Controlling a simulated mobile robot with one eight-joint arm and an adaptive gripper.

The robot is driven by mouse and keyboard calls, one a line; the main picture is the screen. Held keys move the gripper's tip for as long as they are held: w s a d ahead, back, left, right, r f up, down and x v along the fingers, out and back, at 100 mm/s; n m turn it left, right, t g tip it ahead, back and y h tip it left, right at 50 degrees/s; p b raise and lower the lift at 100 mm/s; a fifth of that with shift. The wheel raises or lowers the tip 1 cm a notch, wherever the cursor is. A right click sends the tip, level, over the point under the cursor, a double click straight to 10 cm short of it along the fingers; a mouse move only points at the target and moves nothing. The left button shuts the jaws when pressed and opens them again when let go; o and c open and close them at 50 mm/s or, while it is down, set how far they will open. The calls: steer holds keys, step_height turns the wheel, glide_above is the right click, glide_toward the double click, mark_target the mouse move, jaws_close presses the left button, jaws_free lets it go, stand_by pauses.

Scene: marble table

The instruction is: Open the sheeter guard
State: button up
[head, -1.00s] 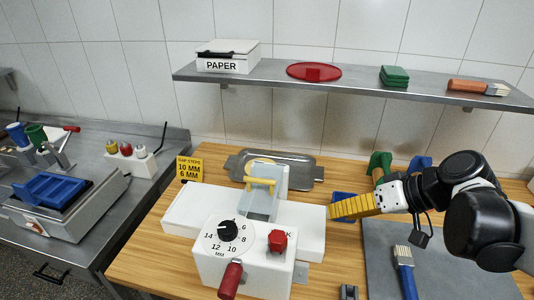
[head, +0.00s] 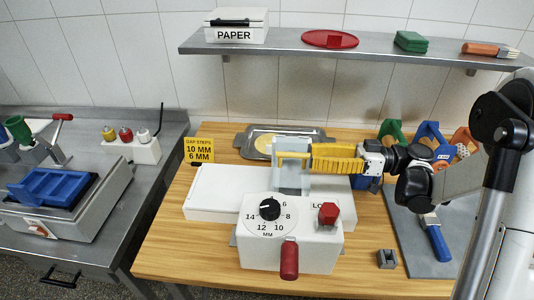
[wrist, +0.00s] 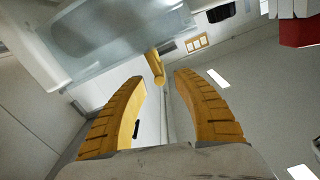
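The sheeter (head: 210,200) is a white machine on the wooden table, with a numbered dial, a red lock knob (head: 328,214) and a red-handled lever (head: 289,262) on its front. Its guard (head: 290,180) is a pale translucent cover standing over the middle, with a yellow handle (head: 288,154) near the top. My gripper (head: 312,157) has yellow ribbed fingers and reaches in from the right, level with the handle. In the wrist view, my gripper (wrist: 161,76) is open, with the end of the yellow handle (wrist: 155,66) just ahead between the fingertips. Contact cannot be told.
A metal tray (head: 246,138) with a pale round piece lies behind the sheeter. A yellow gap-steps sign (head: 199,150) stands at left. A grey mat (head: 405,226) with a blue-handled brush (head: 437,238) is at right. A shelf (head: 370,47) runs above.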

mark_target(279, 154)
steer(key=a+b, duration=0.2)
steer(key=a, duration=0.7)
steer(key=shift+w, duration=0.1)
jaws_close()
